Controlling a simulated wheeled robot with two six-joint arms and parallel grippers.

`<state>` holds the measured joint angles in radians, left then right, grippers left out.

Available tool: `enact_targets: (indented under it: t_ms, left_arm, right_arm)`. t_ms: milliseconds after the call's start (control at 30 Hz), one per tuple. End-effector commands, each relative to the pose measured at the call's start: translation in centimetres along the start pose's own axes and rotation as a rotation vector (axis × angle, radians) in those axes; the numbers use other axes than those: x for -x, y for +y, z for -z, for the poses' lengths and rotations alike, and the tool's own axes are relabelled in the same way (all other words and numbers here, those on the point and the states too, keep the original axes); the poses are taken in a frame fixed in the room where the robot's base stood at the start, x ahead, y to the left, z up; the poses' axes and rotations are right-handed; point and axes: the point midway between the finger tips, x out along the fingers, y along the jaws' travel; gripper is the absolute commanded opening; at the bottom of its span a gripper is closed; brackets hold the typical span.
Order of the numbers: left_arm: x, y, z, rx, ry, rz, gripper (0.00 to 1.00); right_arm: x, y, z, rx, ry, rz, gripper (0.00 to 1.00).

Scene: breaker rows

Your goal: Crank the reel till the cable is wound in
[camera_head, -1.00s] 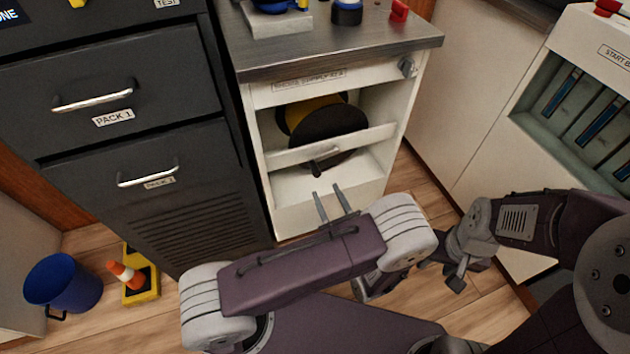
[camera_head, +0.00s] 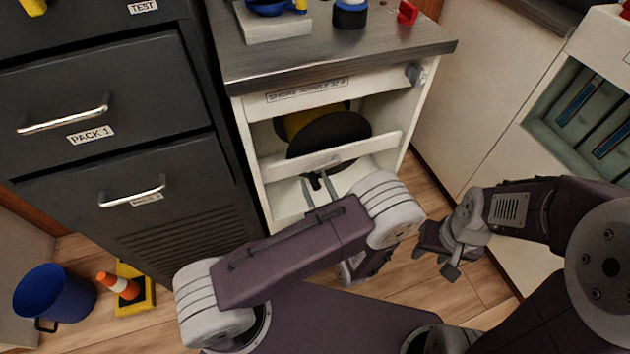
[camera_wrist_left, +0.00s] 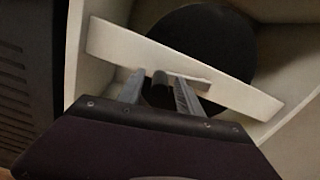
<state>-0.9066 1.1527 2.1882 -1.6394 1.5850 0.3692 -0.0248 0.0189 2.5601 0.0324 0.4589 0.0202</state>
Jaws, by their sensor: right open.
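The reel (camera_head: 330,135), a black disc with a yellow part behind it, sits inside the white cabinet behind a white crossbar (camera_head: 335,157). Its dark crank handle (camera_head: 316,180) sticks out below the bar; in the left wrist view the crank handle (camera_wrist_left: 160,86) lies between my left fingers. My left gripper (camera_head: 319,187) is open around the handle, with gaps visible beside it in the left wrist view (camera_wrist_left: 158,92). My right gripper (camera_head: 445,262) is open and empty, low over the floor to the right. I cannot make out a loose cable.
The cabinet's metal worktop (camera_head: 335,55) overhangs the reel opening. A dark drawer unit (camera_head: 110,130) stands close on the left. A white rack (camera_head: 590,110) is at the right.

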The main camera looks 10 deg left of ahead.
Motion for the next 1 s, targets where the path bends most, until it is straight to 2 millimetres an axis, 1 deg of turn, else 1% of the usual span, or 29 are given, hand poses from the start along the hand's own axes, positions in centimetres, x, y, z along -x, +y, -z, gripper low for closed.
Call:
enact_targets:
  t_ms: [33, 133, 1000]
  left_arm:
    - [0.00, -0.01, 0.01, 0.000, 0.000, 0.000, 0.29]
    - [0.01, -0.01, 0.02, 0.000, 0.000, 0.000, 0.01]
    - [0.02, 0.01, 0.07, -0.001, 0.002, 0.000, 0.00]
  right_arm:
    - [0.00, 0.00, 0.00, 0.000, 0.000, 0.000, 0.43]
    - [0.00, 0.00, 0.00, 0.000, 0.000, 0.000, 0.43]
    - [-0.01, 0.00, 0.00, 0.000, 0.000, 0.000, 0.43]
